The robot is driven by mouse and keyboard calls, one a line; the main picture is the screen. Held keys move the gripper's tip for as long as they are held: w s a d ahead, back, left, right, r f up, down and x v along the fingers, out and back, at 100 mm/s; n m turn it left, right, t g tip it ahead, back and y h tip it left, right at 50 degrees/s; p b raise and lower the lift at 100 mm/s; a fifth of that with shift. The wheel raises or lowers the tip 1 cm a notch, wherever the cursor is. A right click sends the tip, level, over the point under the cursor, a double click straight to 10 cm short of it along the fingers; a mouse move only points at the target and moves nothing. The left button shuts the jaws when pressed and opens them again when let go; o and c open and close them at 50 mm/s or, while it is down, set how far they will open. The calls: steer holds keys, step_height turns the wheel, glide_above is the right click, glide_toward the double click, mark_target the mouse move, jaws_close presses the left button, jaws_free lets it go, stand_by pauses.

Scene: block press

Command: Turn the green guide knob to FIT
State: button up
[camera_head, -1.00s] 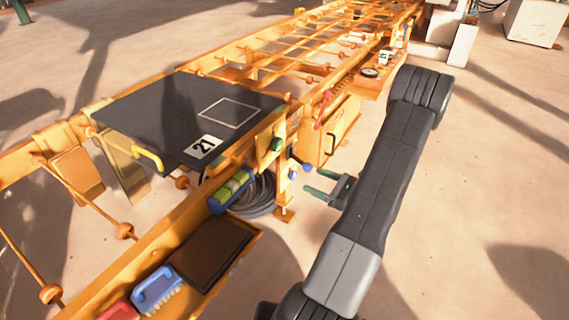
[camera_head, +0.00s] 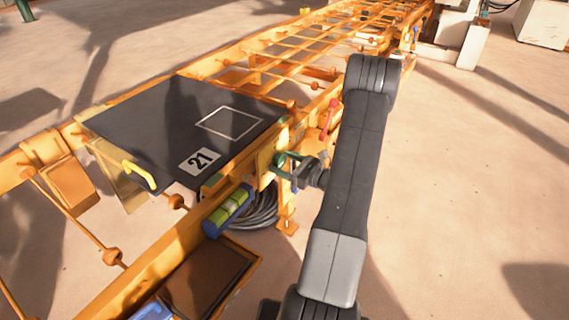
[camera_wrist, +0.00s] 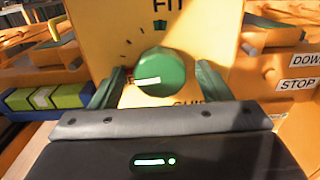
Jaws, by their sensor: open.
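The green guide knob (camera_wrist: 161,72) shows in the wrist view on an orange panel (camera_wrist: 205,30). Its white pointer mark points left and slightly down. The word FIT is printed above the knob, and a partly hidden label is below it. My gripper (camera_wrist: 158,86) is open, with one green finger on each side of the knob. Whether the fingers touch it cannot be told. In the head view my gripper (camera_head: 279,165) is at the side of the orange frame, and the knob there is mostly hidden by the fingers.
A black plate marked 21 (camera_head: 150,115) lies on the frame, left of my gripper. A blue holder with green-yellow blocks (camera_head: 229,210) is below it; the blocks (camera_wrist: 45,98) also show in the wrist view. DOWN and STOP labels (camera_wrist: 300,84) are at right.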

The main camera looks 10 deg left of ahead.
steer(key=shift+c, duration=0.4)
steer(key=c, duration=0.9)
steer(key=shift+m, duration=0.3)
steer(key=m+p, duration=0.2)
steer(key=m, duration=0.1)
steer(key=shift+r+m+p, duration=0.15)
steer(key=shift+m+p, duration=0.15)
steer(key=m+p, duration=0.2)
steer(key=m, duration=0.3)
steer(key=shift+m+p, duration=0.3)
steer(key=m+p, duration=0.2)
steer(key=m, duration=0.3)
steer(key=shift+m+p, duration=0.85)
steer(key=shift+m, duration=1.55)
